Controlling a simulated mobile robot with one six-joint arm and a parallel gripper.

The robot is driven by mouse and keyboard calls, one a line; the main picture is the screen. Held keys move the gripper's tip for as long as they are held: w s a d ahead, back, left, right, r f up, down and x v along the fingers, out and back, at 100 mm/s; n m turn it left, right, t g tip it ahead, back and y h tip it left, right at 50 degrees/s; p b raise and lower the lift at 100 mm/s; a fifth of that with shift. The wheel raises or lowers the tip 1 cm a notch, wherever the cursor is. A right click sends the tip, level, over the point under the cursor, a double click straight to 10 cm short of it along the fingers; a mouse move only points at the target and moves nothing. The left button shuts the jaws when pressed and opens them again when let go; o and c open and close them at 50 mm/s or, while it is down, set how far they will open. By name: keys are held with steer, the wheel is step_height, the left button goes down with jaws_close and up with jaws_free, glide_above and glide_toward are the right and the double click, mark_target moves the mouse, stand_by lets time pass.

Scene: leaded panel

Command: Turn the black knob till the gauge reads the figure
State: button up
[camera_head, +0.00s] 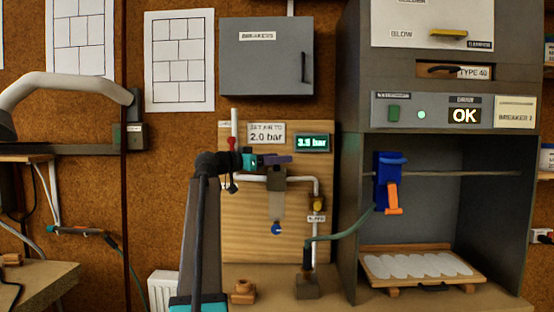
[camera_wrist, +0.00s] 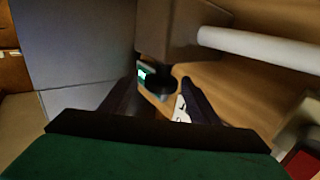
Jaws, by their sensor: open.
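The black knob (camera_wrist: 161,88) shows in the wrist view on the end of the grey regulator body (camera_wrist: 180,30). In the head view my gripper hides the knob, and the regulator body (camera_head: 277,184) shows just below. My gripper (camera_head: 280,160) is at the top of the regulator. In the wrist view its open fingers (camera_wrist: 161,84) appear on either side of the knob, with visible gaps; I cannot tell how deep the knob sits between them. The gauge (camera_head: 312,143) appears to read 3.6 bar. The card (camera_head: 267,133) says 2.0 bar.
The grey breaker box (camera_head: 266,56) hangs above. A grey cabinet (camera_head: 347,200) stands close on the right, with a blue and orange tool (camera_head: 389,180) and a tray (camera_head: 376,277) inside.

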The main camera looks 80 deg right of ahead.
steer(key=shift+s+d, duration=0.1)
steer(key=c, duration=1)
